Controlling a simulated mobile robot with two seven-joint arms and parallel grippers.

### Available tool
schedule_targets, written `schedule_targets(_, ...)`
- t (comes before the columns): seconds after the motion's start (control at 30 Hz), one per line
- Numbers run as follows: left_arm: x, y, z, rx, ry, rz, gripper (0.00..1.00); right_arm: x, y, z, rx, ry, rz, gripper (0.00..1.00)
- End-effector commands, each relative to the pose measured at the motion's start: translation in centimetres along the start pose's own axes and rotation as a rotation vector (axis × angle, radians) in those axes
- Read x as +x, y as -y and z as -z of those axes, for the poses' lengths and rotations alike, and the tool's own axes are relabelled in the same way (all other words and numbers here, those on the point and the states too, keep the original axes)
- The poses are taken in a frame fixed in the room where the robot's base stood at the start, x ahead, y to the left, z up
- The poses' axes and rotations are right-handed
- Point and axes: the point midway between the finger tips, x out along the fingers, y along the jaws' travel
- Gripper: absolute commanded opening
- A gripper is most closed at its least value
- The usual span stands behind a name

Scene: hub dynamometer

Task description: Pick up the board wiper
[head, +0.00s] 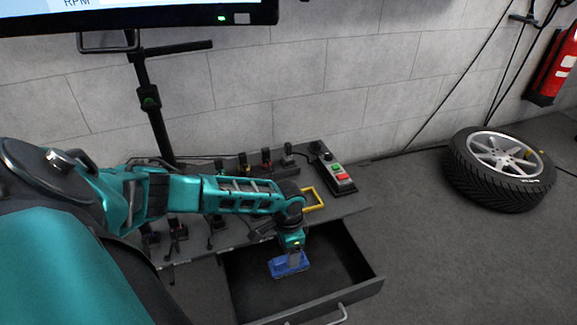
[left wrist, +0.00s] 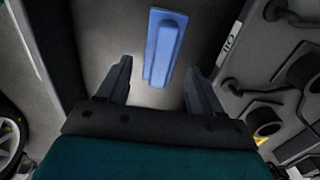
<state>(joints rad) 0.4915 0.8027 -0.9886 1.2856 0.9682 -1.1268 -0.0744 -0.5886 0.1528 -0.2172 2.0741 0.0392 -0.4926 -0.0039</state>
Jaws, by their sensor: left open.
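The board wiper (head: 290,265) is a blue block lying in the open drawer below my left gripper. It also shows in the left wrist view (left wrist: 163,47) as a long blue shape with a raised middle, upright in the picture, just beyond the fingertips. My left gripper (left wrist: 158,72) is open, with one finger on each side of the wiper's near end line. In the head view the left gripper (head: 292,250) points down into the drawer over the wiper. Whether a finger touches the wiper cannot be told. My right gripper is in neither view.
The drawer (head: 362,290) is pulled out, with its walls around the wiper. Above it, the bench top (head: 335,206) carries connectors, a yellow handle (head: 315,198) and a button box (head: 338,178). A tyre (head: 500,168) lies on the floor at right.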

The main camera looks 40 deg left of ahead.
Motion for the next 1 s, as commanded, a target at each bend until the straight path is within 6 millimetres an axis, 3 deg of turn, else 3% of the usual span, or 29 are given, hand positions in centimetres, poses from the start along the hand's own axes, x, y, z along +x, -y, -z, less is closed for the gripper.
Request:
schedule_targets(0.4, 5.1, 0.3, 0.1, 0.0, -0.001, 0.0, 0.66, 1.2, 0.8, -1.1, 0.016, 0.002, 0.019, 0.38)
schedule_targets(0.7, 5.5, 0.3, 0.1, 0.0, -0.002, 0.0, 0.66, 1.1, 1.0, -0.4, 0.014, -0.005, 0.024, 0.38)
schedule_targets(1.0, 5.4, 0.3, 0.1, 0.0, -0.002, 0.0, 0.39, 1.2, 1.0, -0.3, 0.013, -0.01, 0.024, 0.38)
